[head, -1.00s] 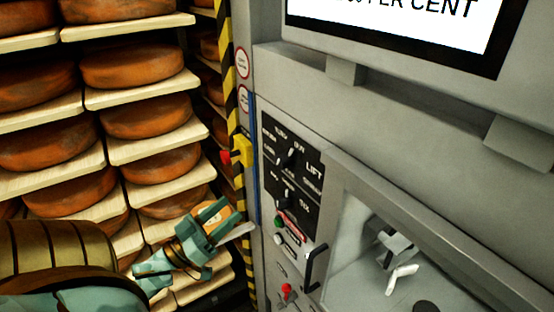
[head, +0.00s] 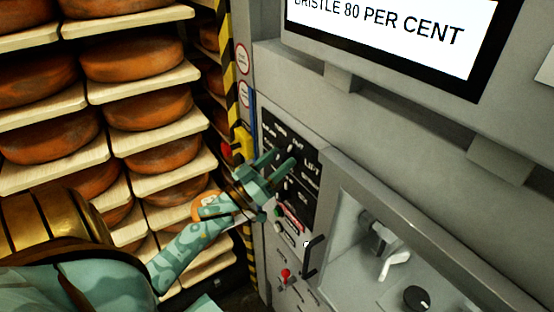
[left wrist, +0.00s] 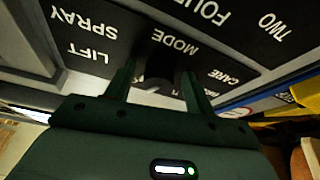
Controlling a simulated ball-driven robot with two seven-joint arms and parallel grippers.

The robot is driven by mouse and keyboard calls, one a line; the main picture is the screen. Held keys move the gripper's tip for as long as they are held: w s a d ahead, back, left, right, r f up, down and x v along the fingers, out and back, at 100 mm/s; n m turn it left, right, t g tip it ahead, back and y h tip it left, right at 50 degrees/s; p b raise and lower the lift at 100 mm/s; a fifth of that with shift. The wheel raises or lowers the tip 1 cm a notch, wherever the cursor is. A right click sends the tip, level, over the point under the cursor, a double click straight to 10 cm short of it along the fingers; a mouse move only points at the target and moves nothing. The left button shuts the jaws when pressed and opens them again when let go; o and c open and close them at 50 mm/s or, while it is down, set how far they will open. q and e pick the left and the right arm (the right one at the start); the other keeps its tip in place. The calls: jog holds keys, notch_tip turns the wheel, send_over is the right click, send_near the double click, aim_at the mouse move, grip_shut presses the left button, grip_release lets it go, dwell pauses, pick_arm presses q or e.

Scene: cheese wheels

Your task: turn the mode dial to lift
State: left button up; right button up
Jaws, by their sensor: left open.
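The mode dial (left wrist: 160,70) is a dark knob on a black panel, seen in the left wrist view just past my left fingertips and roughly between them. The word MODE and the word LIFT show upside down beside it; its pointer direction is too dark to tell. In the head view my left gripper (head: 283,160) is open in front of the panel (head: 308,182), its fingers covering part of the dial area. The LIFT label shows just right of the fingers. I cannot tell whether the fingers touch the dial. My right gripper is not in view.
Lower on the machine are a black handle (head: 314,256), a red knob (head: 286,275) and an open bay (head: 350,225). A screen (head: 400,30) reads "BRISTLE 80 PER CENT". A yellow box (head: 242,142) with a red button is close left. Cheese wheels (head: 150,105) fill shelves at left.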

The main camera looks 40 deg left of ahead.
pick_arm(q)
jog(key=shift+c, duration=0.3)
jog(key=c, duration=0.9)
jog(key=shift+m, duration=0.3)
jog(key=m+g+h+b, duration=0.1)
jog(key=m+h+b, duration=0.1)
jog(key=m, duration=0.4)
jog(key=shift+a+f+h, duration=0.1)
jog(key=shift+h, duration=0.6)
jog(key=m+g+h, duration=0.1)
jog(key=m, duration=0.2)
jog(key=m+h+b, duration=0.1)
jog(key=m, duration=0.2)
jog(key=shift+a+g, duration=0.15)
jog(key=shift+g, duration=0.25)
jog(key=shift+m, duration=0.3)
jog(key=o, duration=1)
jog(key=shift+c, duration=0.2)
